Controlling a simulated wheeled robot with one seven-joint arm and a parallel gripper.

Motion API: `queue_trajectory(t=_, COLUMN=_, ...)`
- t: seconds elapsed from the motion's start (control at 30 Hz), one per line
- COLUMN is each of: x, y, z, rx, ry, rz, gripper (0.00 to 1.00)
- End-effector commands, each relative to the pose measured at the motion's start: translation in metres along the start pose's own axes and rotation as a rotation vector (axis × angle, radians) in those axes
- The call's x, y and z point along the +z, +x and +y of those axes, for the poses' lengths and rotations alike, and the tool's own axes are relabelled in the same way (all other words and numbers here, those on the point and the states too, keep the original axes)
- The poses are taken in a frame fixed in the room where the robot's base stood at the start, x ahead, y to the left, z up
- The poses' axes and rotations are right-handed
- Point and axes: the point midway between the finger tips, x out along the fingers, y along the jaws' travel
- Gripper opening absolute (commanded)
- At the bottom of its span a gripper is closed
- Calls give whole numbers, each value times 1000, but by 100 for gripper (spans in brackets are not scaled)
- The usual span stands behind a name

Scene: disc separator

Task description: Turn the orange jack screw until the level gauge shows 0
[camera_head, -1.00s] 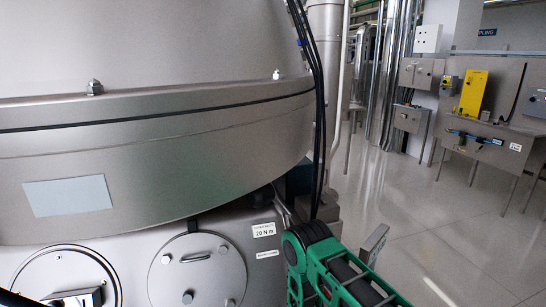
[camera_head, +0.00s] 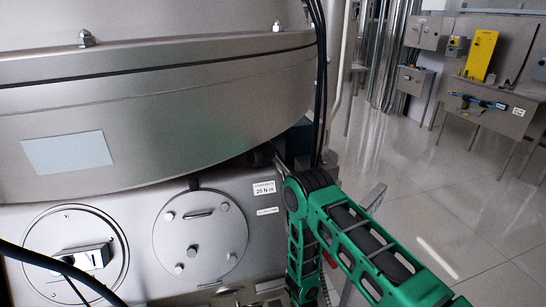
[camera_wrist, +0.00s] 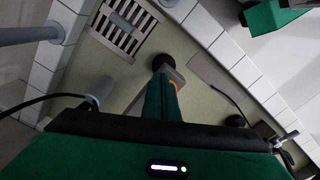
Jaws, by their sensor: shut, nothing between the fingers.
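In the wrist view my gripper (camera_wrist: 165,72) is shut, its dark fingers together and pointing away from the camera over a greenish floor. A small orange curved piece (camera_wrist: 173,84) shows beside the fingers; I cannot tell whether it is the jack screw, or whether the fingers touch it. A dark round foot-like part (camera_wrist: 166,62) lies just beyond the fingertips. In the head view my green arm reaches down at the lower middle and the gripper is out of sight. No level gauge can be made out in either view.
A large steel separator (camera_head: 170,100) fills the left of the head view, with round covers (camera_head: 200,235) on its lower housing. A label (camera_head: 264,188) reads "20 N m". A floor drain grate (camera_wrist: 125,22) shows in the wrist view. Open floor (camera_head: 440,200) lies to the right.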

Motion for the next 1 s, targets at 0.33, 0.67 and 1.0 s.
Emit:
queue_trajectory(t=0.33, x=0, y=-35, z=0, rx=0, ry=1, rz=0, gripper=0)
queue_trajectory(t=0.67, x=1, y=-40, z=0, rx=-1, ry=1, rz=-1, gripper=0)
queue_trajectory(t=1.0, x=-5, y=-48, z=-26, rx=-3, ry=1, rz=0, gripper=0)
